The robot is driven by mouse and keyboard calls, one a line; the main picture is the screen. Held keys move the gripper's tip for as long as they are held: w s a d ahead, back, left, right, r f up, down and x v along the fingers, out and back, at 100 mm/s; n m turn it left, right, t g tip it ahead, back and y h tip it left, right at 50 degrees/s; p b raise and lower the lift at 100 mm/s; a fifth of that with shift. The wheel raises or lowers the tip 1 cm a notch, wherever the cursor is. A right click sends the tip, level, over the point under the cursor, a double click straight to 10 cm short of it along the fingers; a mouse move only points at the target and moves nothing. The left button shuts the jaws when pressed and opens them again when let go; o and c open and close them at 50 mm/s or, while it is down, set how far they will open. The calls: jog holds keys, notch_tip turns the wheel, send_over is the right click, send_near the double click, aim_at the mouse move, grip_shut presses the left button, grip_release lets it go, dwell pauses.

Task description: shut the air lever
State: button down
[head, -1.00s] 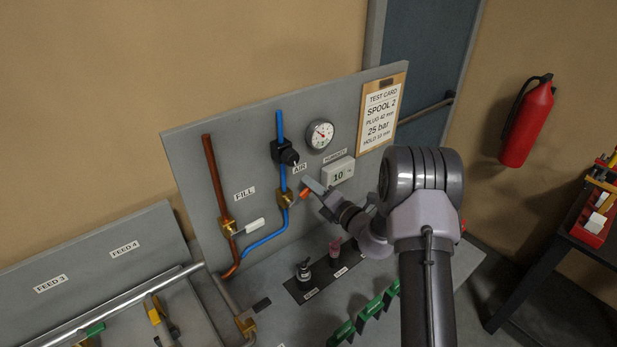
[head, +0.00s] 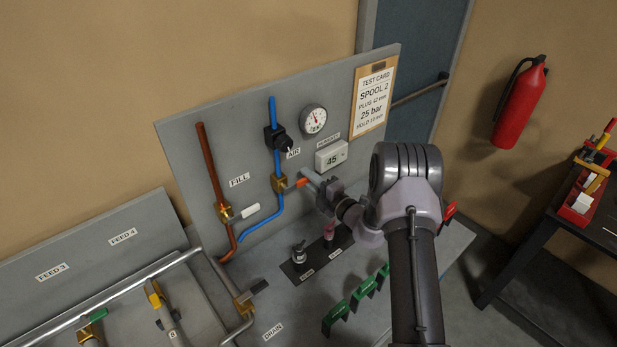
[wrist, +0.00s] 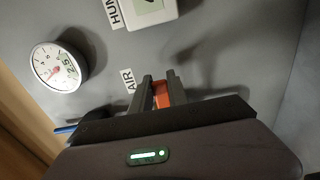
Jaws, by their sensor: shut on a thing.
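The air valve is a brass body (head: 279,184) on the blue pipe (head: 277,150), below the AIR label (head: 293,153). Its orange lever (head: 302,182) sticks out to the right of the body. My gripper (head: 308,180) reaches it from the right and is shut on the lever. In the wrist view the orange lever (wrist: 161,94) sits between the two grey fingers (wrist: 160,90). The valve body is not visible in the wrist view, and the lever's exact angle is hard to judge.
A round gauge (head: 313,120) and a small display (head: 331,155) are on the panel above my gripper. The FILL valve's white lever (head: 250,211) is to the left. Plugs (head: 299,251) and green clips (head: 350,305) are below on the bench.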

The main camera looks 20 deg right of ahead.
jog(key=shift+f, duration=0.1)
jog(key=c, duration=1.3)
grip_release()
jog(key=v, duration=1.7)
jog(key=shift+s+d, duration=0.1)
jog(key=shift+s, duration=0.15)
